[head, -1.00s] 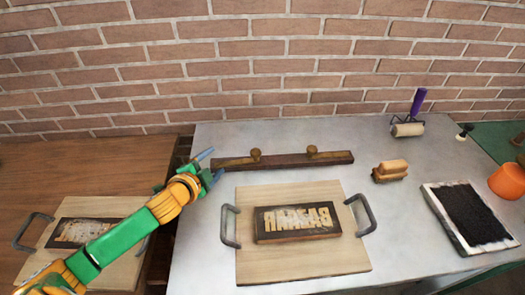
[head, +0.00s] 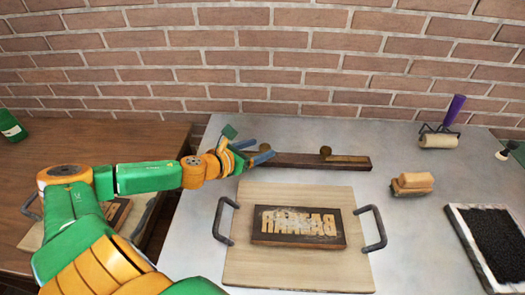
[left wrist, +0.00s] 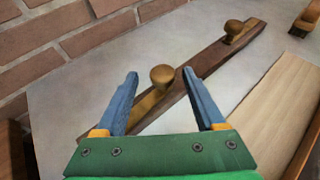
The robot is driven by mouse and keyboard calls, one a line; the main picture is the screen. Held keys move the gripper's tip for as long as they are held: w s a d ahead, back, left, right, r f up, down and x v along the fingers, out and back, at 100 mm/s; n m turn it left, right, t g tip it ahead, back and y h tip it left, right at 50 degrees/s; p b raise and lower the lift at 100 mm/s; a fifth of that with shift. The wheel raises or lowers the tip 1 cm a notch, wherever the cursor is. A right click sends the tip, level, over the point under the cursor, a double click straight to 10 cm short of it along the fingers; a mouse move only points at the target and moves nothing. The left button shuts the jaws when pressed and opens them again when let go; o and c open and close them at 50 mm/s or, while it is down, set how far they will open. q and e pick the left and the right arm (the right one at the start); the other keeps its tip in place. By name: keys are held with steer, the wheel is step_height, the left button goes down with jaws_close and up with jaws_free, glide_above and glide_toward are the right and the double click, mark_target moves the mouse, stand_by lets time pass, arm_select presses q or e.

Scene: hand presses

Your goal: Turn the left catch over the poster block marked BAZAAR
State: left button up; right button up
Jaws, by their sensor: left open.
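The poster block (head: 298,240), a dark slab with pale raised mirrored letters of BAZAAR, lies on a pale wooden board. Behind the board is a dark wooden rail (head: 290,163) with two brass catches. The left catch's round knob (left wrist: 162,75) shows in the left wrist view, its brass bar lying along the rail. In the head view my fingers largely hide this catch. My left gripper (head: 262,151) is open, with its blue fingertips on either side of the knob in the wrist picture; contact cannot be told. The right catch (head: 326,153) also lies along the rail. My right gripper is out of view.
The board (head: 300,278) has a grey handle on each side. A wooden block tool (head: 412,184), a roller with purple handle (head: 438,141) and a black ink tray (head: 465,207) stand to the right. A brick wall (head: 300,60) closes the back.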

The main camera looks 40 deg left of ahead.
arm_select(q)
steer(key=shift+w+d+f, duration=0.15)
steer(key=shift+w+d, duration=0.05)
steer(key=shift+w, duration=0.3)
jaws_close()
stand_by(1.3)
